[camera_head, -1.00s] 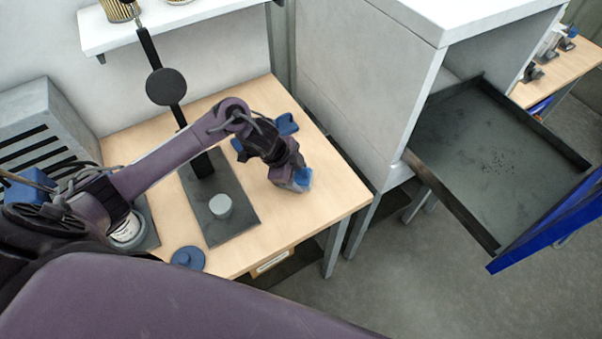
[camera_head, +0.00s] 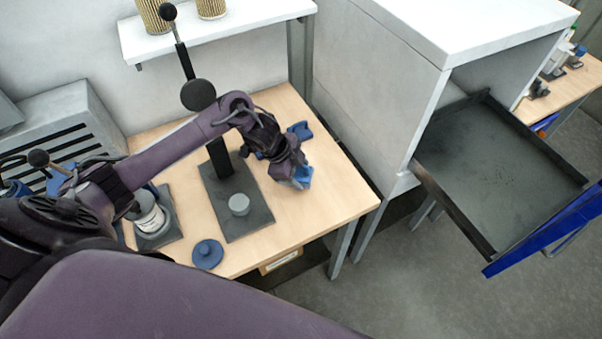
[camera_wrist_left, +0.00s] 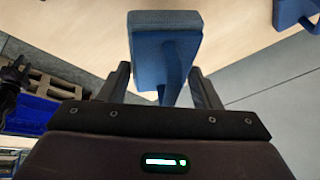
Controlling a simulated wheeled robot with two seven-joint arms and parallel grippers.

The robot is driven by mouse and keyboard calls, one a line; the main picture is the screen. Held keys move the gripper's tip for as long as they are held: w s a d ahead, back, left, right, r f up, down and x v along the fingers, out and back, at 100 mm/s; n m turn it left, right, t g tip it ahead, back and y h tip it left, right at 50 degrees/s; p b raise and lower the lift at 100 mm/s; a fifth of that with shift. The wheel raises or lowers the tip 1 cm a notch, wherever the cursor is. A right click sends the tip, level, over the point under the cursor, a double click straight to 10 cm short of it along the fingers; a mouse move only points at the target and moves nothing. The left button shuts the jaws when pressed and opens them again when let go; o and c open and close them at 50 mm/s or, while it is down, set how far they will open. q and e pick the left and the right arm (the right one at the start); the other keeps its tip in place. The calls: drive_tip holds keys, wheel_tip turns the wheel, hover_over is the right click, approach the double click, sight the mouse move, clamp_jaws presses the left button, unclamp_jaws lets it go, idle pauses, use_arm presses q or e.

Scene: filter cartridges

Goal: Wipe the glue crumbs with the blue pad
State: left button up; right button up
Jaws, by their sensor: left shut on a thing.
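My left gripper (camera_head: 296,176) is shut on the blue pad (camera_head: 304,177), over the right part of the wooden bench. In the left wrist view the pad (camera_wrist_left: 165,45) sits upright between the two fingers of the gripper (camera_wrist_left: 163,88). I cannot tell whether the pad touches the bench. My right gripper is not in view.
A second blue object (camera_head: 300,130) lies on the bench behind the gripper. A press with a dark base (camera_head: 245,222) and a blue disc (camera_head: 207,253) stand left of it. A grey cabinet (camera_head: 385,85) stands between bench and tray.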

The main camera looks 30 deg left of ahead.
use_arm(q)
wheel_tip(320, 180, up, 2)
drive_tip(key=shift+a+r+p, duration=0.1)
drive_tip(key=shift+a+p, duration=0.05)
drive_tip(key=shift+p, duration=0.45)
drive_tip(key=shift+r, duration=0.15)
drive_tip(key=shift+d, duration=0.2)
drive_tip(key=shift+a, duration=0.15)
